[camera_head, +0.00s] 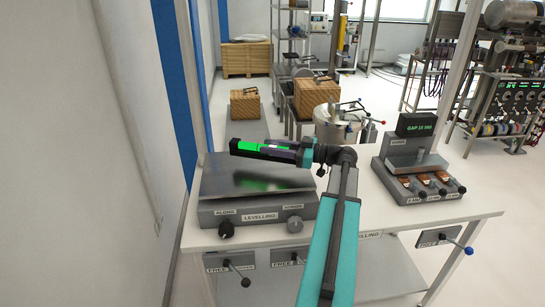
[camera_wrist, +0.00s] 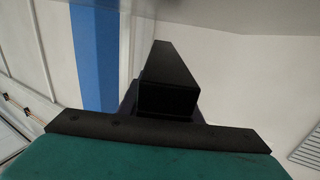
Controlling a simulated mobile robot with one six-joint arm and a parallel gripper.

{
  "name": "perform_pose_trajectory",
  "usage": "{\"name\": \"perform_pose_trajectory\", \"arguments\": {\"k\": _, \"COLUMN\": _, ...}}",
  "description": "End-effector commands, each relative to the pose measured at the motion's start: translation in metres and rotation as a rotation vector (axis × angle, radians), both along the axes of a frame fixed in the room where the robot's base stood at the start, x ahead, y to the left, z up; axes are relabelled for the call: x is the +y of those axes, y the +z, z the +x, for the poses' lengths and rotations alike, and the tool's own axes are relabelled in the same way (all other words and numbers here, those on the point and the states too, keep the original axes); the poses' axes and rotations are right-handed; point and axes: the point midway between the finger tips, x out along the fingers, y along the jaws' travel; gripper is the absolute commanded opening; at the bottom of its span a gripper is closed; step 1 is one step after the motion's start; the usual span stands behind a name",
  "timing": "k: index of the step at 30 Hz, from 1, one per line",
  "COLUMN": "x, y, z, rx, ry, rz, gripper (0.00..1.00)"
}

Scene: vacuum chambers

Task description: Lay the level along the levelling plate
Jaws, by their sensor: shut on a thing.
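My gripper (camera_head: 287,153) is over the levelling plate, shut on a dark bar with a bright green strip, which I take for the level (camera_head: 248,146). The level points left, close to lengthwise with the plate, and appears held above it. In the wrist view a black block, likely the level (camera_wrist: 168,95), juts out ahead of my gripper; its far side and the fingertips are hidden. The levelling plate (camera_head: 222,183) is a grey metal slab on a base, with a green reflection on its top. Its front has two knobs under the labels ALONG and ACROSS.
To the right on the same white bench (camera_head: 375,215) stands a gap gauge unit (camera_head: 415,160) with a green display. Lever handles (camera_head: 238,272) hang below the bench front. A wall (camera_head: 110,150) with a blue stripe closes the left side.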

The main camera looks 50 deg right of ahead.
Motion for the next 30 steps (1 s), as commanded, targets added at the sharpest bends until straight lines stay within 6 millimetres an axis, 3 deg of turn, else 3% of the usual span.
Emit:
{"name": "perform_pose_trajectory", "arguments": {"k": 16, "x": -0.001, "y": -0.007, "z": -0.001, "rx": -0.002, "ry": -0.001, "rz": 0.0, "gripper": 0.0}}
{"name": "perform_pose_trajectory", "arguments": {"k": 30, "x": -0.001, "y": -0.041, "z": -0.001, "rx": -0.003, "ry": -0.002, "rz": 0.001, "gripper": 0.0}}
